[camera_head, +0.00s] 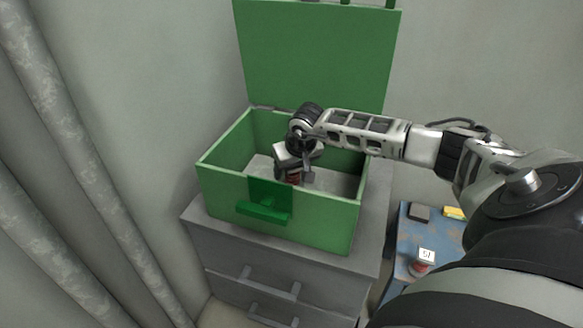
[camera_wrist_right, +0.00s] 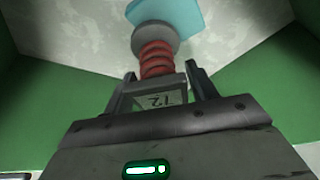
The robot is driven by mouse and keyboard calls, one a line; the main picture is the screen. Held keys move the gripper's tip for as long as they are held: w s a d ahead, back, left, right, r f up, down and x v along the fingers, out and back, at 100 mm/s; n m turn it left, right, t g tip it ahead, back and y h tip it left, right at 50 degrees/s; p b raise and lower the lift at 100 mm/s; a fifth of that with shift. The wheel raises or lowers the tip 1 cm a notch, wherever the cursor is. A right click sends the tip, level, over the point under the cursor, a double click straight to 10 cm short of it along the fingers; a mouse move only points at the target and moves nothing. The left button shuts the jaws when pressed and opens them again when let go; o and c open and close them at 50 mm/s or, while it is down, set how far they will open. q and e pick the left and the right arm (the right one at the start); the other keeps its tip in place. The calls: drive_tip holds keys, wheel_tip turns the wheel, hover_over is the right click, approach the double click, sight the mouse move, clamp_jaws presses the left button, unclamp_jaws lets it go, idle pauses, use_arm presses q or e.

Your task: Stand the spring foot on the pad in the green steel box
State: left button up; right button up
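The green steel box (camera_head: 225,183) stands open, its lid (camera_head: 315,50) raised behind it. My right gripper (camera_head: 297,165) is inside the box, pointing down. In the right wrist view my right gripper (camera_wrist_right: 162,92) has its fingers closed around the block of a spring foot, marked 12. My left gripper is out of view.
The box sits on a grey drawer cabinet (camera_head: 225,250). At the right, a worn blue surface (camera_head: 400,245) holds another spring foot with a numbered label (camera_head: 427,255), a dark block (camera_head: 419,212) and a yellow item (camera_head: 453,212). Grey curtains (camera_head: 80,180) hang at left.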

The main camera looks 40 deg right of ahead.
drive_tip(key=shift+o, duration=0.6)
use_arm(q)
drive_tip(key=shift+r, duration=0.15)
use_arm(e)
drive_tip(key=shift+r, duration=0.15)
drive_tip(key=shift+r, duration=0.25)
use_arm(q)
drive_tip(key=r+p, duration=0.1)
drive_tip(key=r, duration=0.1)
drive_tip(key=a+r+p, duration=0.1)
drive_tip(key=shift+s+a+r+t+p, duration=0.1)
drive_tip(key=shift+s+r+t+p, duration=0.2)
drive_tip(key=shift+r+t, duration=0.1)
use_arm(e)
drive_tip(key=v, duration=1.1)
drive_tip(key=shift+r, duration=0.3)
drive_tip(key=shift+s, duration=0.1)
